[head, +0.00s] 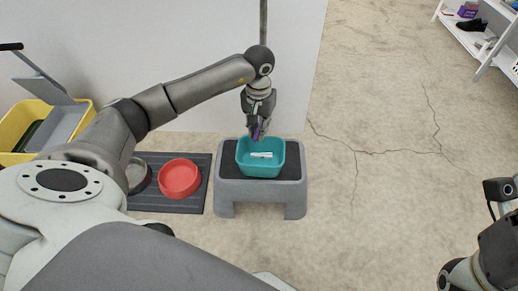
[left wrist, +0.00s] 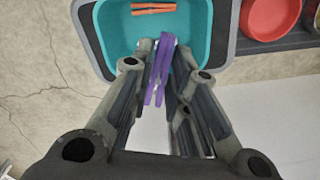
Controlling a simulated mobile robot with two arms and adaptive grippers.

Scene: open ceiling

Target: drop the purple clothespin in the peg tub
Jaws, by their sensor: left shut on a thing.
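My left gripper (head: 259,132) is shut on the purple clothespin (left wrist: 159,68) and holds it above the teal peg tub (head: 278,170). In the left wrist view the clothespin sits lengthwise between the fingertips (left wrist: 160,75). In the head view only a little of its purple shows between the fingers. The tub's floor also shows in the left wrist view (left wrist: 125,32), with an orange clothespin (left wrist: 153,8) lying in it. In the head view a white peg-like piece (head: 261,154) lies in the tub. My right gripper's fingers are out of view.
The tub stands on a grey step stool (head: 231,192). Left of it, a red bowl (head: 179,179) and a grey bowl sit on a dark mat (head: 194,204). A yellow bucket (head: 14,127) is at far left. A white shoe rack (head: 478,45) is at top right. The floor to the right is clear.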

